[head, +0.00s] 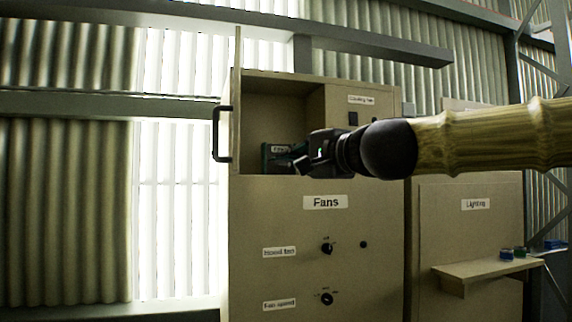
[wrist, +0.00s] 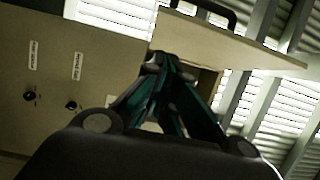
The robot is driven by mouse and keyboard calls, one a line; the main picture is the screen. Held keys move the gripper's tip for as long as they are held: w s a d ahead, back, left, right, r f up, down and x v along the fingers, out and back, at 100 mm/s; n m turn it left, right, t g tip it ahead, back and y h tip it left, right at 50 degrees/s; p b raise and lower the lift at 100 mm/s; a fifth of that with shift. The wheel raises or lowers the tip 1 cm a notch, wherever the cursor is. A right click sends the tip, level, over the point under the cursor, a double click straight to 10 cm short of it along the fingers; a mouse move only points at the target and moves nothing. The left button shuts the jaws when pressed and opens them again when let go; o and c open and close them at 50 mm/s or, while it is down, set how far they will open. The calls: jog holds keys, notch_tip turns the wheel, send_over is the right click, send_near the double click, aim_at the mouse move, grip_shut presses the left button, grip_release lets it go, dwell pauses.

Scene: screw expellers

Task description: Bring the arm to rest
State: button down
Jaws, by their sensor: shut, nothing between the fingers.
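My gripper (head: 300,163) is in front of the open compartment of the Fans cabinet (head: 290,220) in the head view, with my arm reaching in from the right. In the wrist view its dark green fingers (wrist: 163,62) come together at the tips, with nothing between them. The compartment's door (head: 236,110) stands open on the left, with a black handle (head: 217,134). The handle and door also show at the top of the wrist view.
Below the compartment are a hood fan knob (head: 327,248) and a fan speed knob (head: 327,298). At right, a Lighting cabinet (head: 472,235) has a shelf (head: 478,275) with small blue and green items. Steel beams and corrugated walls stand behind.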

jog(key=shift+v, duration=0.75)
